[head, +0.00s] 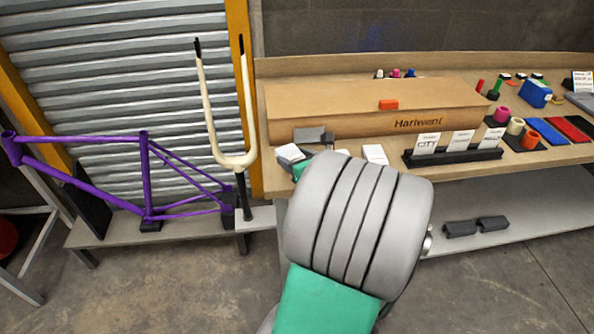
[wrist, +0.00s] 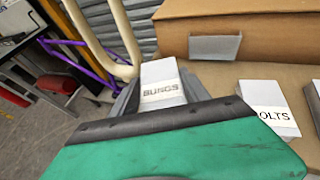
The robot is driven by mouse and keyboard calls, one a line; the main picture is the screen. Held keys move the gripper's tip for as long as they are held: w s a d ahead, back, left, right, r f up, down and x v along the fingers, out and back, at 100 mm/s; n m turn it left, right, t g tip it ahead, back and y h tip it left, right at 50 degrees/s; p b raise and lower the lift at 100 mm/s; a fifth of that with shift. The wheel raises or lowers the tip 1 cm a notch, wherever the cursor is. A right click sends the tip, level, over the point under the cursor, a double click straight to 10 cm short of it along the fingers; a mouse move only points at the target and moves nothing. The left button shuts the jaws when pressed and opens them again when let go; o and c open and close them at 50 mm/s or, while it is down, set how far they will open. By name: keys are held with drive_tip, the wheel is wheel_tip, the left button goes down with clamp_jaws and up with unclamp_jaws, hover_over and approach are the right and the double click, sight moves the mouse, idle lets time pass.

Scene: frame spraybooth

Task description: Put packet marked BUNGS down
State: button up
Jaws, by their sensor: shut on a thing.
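The packet marked BUNGS (wrist: 160,82) is white with a printed label and stands out beyond the green edge of my gripper in the wrist view. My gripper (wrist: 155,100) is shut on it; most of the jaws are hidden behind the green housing. In the head view the packet (head: 290,153) shows at the left front end of the workbench (head: 330,146), with my gripper (head: 299,166) partly hidden by my own arm. I cannot tell whether the packet touches the bench top.
A packet marked BOLTS (wrist: 268,105) lies to the right on the bench. A long cardboard box (head: 340,100) stands behind. A black card holder (head: 455,156) is further right. A purple frame (head: 145,175) and cream fork (head: 205,110) stand left of the bench.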

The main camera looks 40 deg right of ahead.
drive_tip(key=f, duration=0.3)
drive_tip(key=w+d+f, duration=0.1)
drive_tip(key=shift+d+f+b, duration=0.1)
drive_tip(key=shift+f+b, duration=0.2)
drive_tip(key=shift+f, duration=0.15)
drive_tip(key=o, duration=1.4)
